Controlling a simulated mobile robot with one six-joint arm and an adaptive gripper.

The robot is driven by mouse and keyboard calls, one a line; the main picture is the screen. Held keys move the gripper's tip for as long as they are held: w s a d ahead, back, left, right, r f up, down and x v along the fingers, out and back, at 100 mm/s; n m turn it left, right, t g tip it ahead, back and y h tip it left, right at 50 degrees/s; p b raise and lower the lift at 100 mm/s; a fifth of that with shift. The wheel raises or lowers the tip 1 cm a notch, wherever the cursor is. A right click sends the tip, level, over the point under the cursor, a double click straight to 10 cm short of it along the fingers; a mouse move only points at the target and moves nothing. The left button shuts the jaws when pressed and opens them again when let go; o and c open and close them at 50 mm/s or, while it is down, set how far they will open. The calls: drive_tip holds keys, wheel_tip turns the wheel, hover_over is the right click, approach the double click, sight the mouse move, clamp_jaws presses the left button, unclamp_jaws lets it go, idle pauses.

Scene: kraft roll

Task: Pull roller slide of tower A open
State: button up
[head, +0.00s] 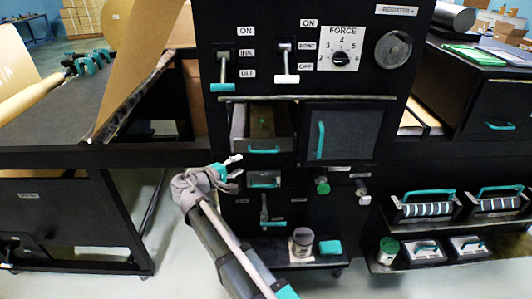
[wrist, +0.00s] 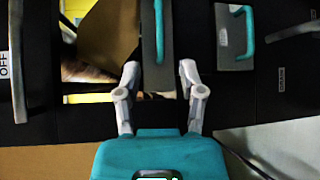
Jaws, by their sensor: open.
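An upper drawer with a teal handle (head: 263,150) stands pulled out from the black tower (head: 236,95) in the head view. Its handle (wrist: 159,30) and open inside also show in the wrist view. Below it is a smaller grey front with a teal handle (head: 264,185), which also shows in the wrist view (wrist: 245,34). I cannot read which one is the roller slide. My gripper (head: 240,167) is open and empty, just left of these fronts. In the wrist view, the upper drawer's handle lies ahead between my fingertips (wrist: 159,68), apart from them.
A dark door (head: 345,135) with a teal handle is right of the drawer. Two switch levers (head: 286,62) and a FORCE dial (head: 340,58) are above. A teal-tipped lever (head: 265,215) hangs below. A jar (head: 302,242) and teal block (head: 330,247) stand on the low shelf.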

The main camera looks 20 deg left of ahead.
sight(266, 152)
drive_tip(key=b+x, duration=0.1)
drive_tip(key=x, duration=1.2)
drive_tip(key=shift+w+b, duration=0.2)
drive_tip(key=shift+b, duration=0.2)
drive_tip(key=shift+d, duration=0.1)
drive_tip(key=shift+c, duration=0.2)
clamp_jaws()
